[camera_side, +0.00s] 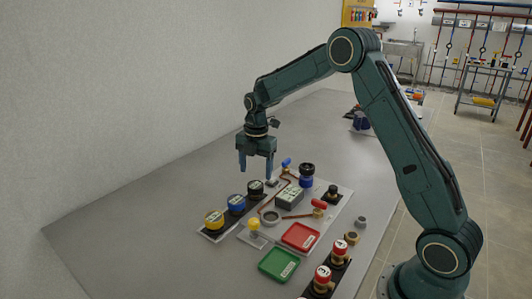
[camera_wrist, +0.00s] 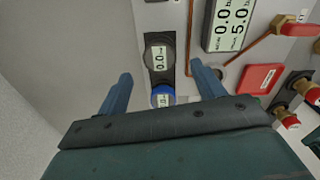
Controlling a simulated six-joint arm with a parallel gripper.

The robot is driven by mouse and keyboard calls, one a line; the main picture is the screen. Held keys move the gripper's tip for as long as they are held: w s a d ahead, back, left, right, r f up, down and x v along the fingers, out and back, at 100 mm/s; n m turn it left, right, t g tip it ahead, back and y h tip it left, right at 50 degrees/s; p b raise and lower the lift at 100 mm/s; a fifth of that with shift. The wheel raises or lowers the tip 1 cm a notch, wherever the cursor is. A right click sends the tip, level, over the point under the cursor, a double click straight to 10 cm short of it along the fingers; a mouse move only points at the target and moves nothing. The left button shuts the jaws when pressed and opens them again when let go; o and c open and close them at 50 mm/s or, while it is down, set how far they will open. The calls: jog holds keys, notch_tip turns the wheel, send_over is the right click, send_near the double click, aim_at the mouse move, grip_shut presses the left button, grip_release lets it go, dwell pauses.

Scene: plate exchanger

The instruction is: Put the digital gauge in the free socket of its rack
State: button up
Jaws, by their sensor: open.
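Several round digital gauges stand in a row on a dark, narrow rack (camera_side: 218,232) at the left of the work area. The black gauge (camera_wrist: 159,52) and blue gauge (camera_wrist: 162,96) show lit displays in the wrist view. I cannot make out a free socket. My gripper (camera_side: 255,170) points down, open and empty, above the far end of the row. In the wrist view, its fingers (camera_wrist: 162,90) are apart on either side of the row.
Right of the row, a light panel carries a display box (camera_side: 290,198), copper pipes and a red tray (camera_side: 300,237). A green tray (camera_side: 279,265) lies nearer. Red-capped valves (camera_side: 323,278) stand at the front right. The table's left part is clear, along a wall.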

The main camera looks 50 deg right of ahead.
aim_at(257, 186)
jog(key=shift+s+r, duration=0.1)
jog(key=shift+r, duration=2.7)
jog(key=shift+r, duration=0.1)
jog(key=s+a+r+m+t, duration=0.1)
jog(key=s+a+r+m, duration=0.35)
jog(key=s+r, duration=0.2)
jog(key=s+a+r+m+t, duration=0.2)
jog(key=s+a+r+m, duration=0.1)
jog(key=s+r+m, duration=0.4)
jog(key=s+a+f+m+t, duration=0.1)
jog(key=s+m, duration=0.3)
jog(key=s, duration=0.5)
jog(key=s+a+f+m+t, duration=0.1)
jog(key=s+a+m, duration=0.2)
jog(key=s, duration=0.6)
jog(key=shift+s+a+f+m, duration=0.3)
jog(key=shift+s+f+m, duration=0.1)
jog(key=shift+m, duration=0.25)
